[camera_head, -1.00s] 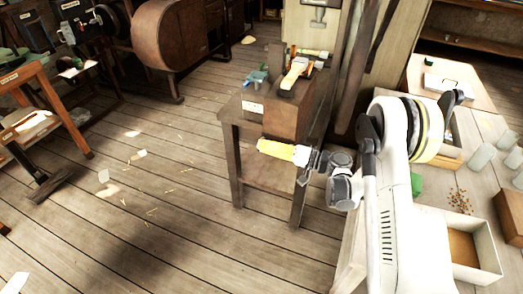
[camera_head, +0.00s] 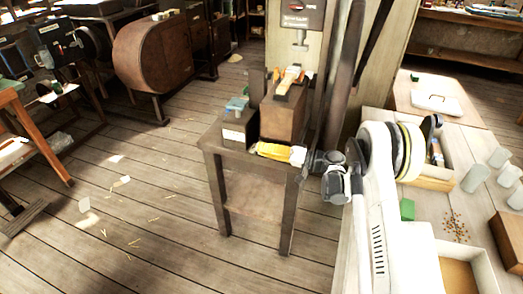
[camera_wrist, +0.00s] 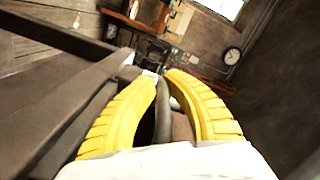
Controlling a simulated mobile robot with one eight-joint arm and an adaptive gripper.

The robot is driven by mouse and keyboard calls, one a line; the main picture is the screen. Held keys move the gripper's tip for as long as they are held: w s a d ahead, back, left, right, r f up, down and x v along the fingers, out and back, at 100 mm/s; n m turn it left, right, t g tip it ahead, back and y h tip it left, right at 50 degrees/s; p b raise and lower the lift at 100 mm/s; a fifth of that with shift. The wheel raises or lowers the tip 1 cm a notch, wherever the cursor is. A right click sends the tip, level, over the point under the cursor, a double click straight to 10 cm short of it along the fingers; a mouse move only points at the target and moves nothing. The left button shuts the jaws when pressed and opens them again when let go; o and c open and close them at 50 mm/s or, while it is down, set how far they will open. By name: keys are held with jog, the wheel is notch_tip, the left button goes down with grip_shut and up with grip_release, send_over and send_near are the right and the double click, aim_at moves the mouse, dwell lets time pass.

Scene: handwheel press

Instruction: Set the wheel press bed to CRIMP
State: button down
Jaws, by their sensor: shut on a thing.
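The wheel press stands on a small dark table (camera_head: 215,146). Its brown box-shaped body (camera_head: 283,118) carries an orange-and-wood piece (camera_head: 288,80) on top. Above it hang a press ram (camera_head: 300,42) and a dark plate (camera_head: 302,14) with lettering too small to read. My yellow gripper (camera_head: 268,151) is low at the body's front, near the table edge. In the wrist view, my gripper (camera_wrist: 168,80) has its yellow fingers on either side of a dark curved bar (camera_wrist: 166,118). I cannot tell whether this bar is the handwheel's rim. No full wheel or CRIMP mark is readable.
A blue-topped item (camera_head: 236,106) and a dark block (camera_head: 238,130) sit left of the body. A dark post (camera_head: 340,70) rises close at the right. A bench with a white tray (camera_head: 475,258) and jars (camera_head: 476,178) is further right. The floor at left is mostly open.

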jog(key=shift+w+d+r, duration=0.1)
jog(key=shift+w+r, duration=0.1)
jog(key=shift+w, duration=0.3)
jog(key=c, duration=1.5)
grip_release()
jog(key=shift+s+r, duration=0.1)
jog(key=shift+s, duration=0.1)
jog(key=shift+o, duration=0.2)
jog(key=shift+w, duration=0.1)
jog(key=v, duration=1.2)
